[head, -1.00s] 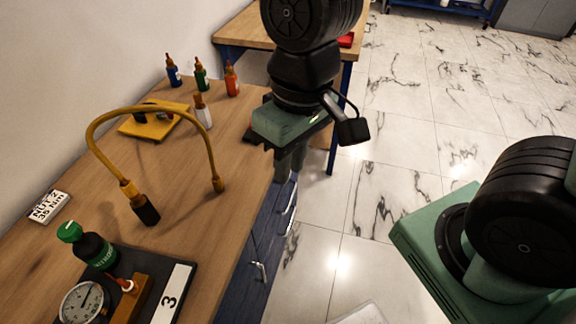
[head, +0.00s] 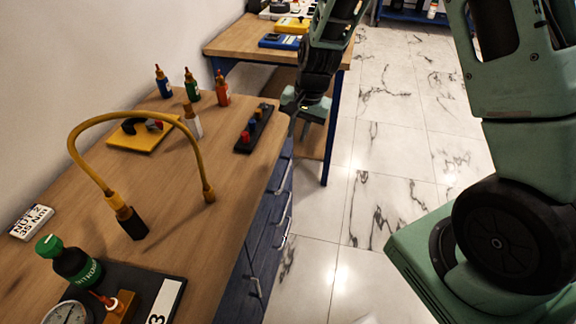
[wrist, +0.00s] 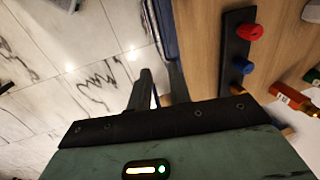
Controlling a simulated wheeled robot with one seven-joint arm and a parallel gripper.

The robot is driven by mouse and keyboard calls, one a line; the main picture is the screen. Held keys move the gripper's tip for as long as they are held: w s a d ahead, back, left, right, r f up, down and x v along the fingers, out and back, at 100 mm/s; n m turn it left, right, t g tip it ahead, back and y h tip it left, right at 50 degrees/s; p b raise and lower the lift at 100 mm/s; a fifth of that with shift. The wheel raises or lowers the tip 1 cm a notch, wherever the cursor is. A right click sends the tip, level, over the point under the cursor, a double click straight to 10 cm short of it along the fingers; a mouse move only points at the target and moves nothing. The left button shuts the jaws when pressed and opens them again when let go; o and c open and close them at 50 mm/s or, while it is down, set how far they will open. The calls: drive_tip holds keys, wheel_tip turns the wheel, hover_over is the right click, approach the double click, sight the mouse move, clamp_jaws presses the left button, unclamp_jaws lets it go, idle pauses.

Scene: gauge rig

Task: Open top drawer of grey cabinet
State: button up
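The drawers in view are dark blue, not grey. They form a cabinet (head: 266,222) under the near wooden bench, with pale bar handles (head: 286,208) on the front. The drawers look shut. My gripper (head: 302,132) points down beside the far front corner of the bench, close to the upper drawer front. In the wrist view my gripper (wrist: 160,72) has its two fingers apart, with a gap between them. The blue edge of the cabinet (wrist: 166,28) lies just beyond the fingertips. I cannot tell whether a finger touches a handle.
A black strip with coloured knobs (head: 254,128) lies on the bench near my gripper. Several bottles (head: 193,86), a yellow gooseneck (head: 140,118) and a gauge (head: 68,314) stand on the bench. A second table (head: 232,42) stands behind.

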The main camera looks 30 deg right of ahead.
sight(287, 171)
drive_tip(key=f, duration=0.4)
drive_tip(key=w+a+f, duration=0.1)
drive_tip(key=f, duration=0.4)
drive_tip(key=a+f+p, duration=0.1)
drive_tip(key=f, duration=0.3)
drive_tip(key=shift+w+f, duration=0.4)
clamp_jaws()
